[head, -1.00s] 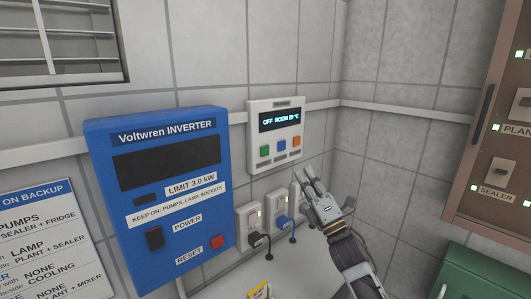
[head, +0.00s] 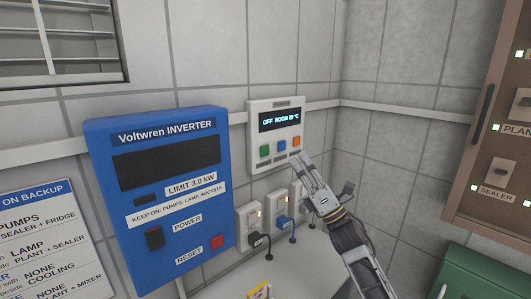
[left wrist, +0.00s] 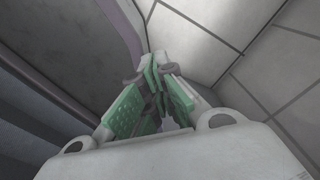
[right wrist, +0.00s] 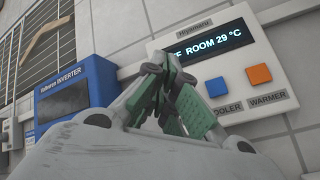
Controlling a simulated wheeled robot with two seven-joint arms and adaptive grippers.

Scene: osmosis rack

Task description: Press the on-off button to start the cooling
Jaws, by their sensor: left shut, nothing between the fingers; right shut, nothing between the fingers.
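The white cooling control panel (head: 289,106) hangs on the tiled wall, its display (head: 280,120) reading OFF and a room temperature. Below the display are a green button (head: 265,150), a blue button (head: 281,146) and an orange button (head: 296,141). In the right wrist view the display (right wrist: 208,42) reads ROOM 29 °C; the blue button (right wrist: 216,87) is marked COOLER and the orange button (right wrist: 258,75) WARMER. My fingers hide the green button there. My right gripper (head: 296,158) is shut and empty, just below the orange button. My left gripper (left wrist: 158,65) is shut and empty.
A blue inverter (head: 208,150) with a POWER switch and red RESET button (head: 217,242) is left of the panel. Sockets with plugs (head: 285,222) sit below it. A brown cabinet (head: 480,130) is at the right. The wall between panel and cabinet is clear.

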